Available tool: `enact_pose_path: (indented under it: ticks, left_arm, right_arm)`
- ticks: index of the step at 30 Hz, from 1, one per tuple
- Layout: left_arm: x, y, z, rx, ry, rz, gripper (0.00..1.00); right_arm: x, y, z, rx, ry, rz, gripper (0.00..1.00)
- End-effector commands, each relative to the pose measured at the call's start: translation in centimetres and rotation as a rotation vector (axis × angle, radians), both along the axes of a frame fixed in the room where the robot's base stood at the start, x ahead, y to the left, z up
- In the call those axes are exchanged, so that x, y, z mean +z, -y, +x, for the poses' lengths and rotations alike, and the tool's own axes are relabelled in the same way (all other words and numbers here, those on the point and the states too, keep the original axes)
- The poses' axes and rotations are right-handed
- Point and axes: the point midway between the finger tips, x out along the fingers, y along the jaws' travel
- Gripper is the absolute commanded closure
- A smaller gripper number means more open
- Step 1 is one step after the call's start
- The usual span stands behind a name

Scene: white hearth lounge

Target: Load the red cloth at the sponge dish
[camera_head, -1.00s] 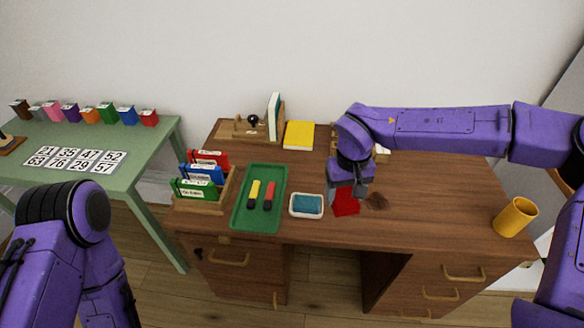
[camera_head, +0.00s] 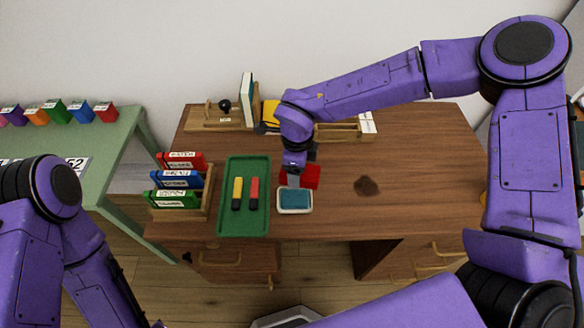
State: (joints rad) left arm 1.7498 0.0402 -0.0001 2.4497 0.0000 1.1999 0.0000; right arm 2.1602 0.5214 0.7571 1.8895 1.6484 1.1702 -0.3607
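The red cloth (camera_head: 312,178) is in my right gripper (camera_head: 298,168), just behind the sponge dish on the brown desk. It shows on both sides of the fingers, which partly hide it. The sponge dish (camera_head: 295,212) is a small white-rimmed tray with a blue sponge pad (camera_head: 295,199) in it. The cloth is by the dish's back edge; I cannot tell whether it touches the dish. My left arm is at the lower left, and its gripper is out of view.
A green tray (camera_head: 232,222) with a yellow and a red marker lies left of the dish. A wooden rack (camera_head: 205,205) of red, blue and green boxes stands further left. A dark stain (camera_head: 367,186) marks the desk to the right, where the surface is mostly clear.

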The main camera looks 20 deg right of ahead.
Motion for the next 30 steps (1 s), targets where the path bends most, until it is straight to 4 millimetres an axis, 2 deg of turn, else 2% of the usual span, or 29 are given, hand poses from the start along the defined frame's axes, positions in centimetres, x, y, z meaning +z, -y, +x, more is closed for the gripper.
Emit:
enact_pose_path:
  ticks: [3,6,9,14,25,30]
  left_arm:
    - [0.8,0.0,0.0,0.000,0.000,0.000,1.00]
    - [1.0,0.0,0.0,0.000,0.000,0.000,1.00]
    - [1.0,0.0,0.0,0.000,0.000,0.000,1.00]
    - [0.1,0.0,0.0,0.000,0.000,0.000,1.00]
    - [-4.5,0.0,0.0,0.000,0.000,0.000,1.00]
    - [-5.3,0.0,0.0,0.000,0.000,0.000,1.00]
  right_arm:
    - [-0.1,-0.8,-0.3,-0.295,0.001,-0.001,0.59]
    - [-0.4,-1.1,-0.5,-0.468,0.000,0.000,0.59]
    - [-0.6,-1.3,-0.6,-0.553,0.000,0.002,0.59]
    - [-1.5,-1.4,-0.6,-0.576,0.001,0.002,0.59]
    - [-6.0,-1.3,-0.6,-0.574,0.003,0.002,0.59]
    - [-6.8,-1.3,-0.6,-0.574,0.002,0.002,0.59]
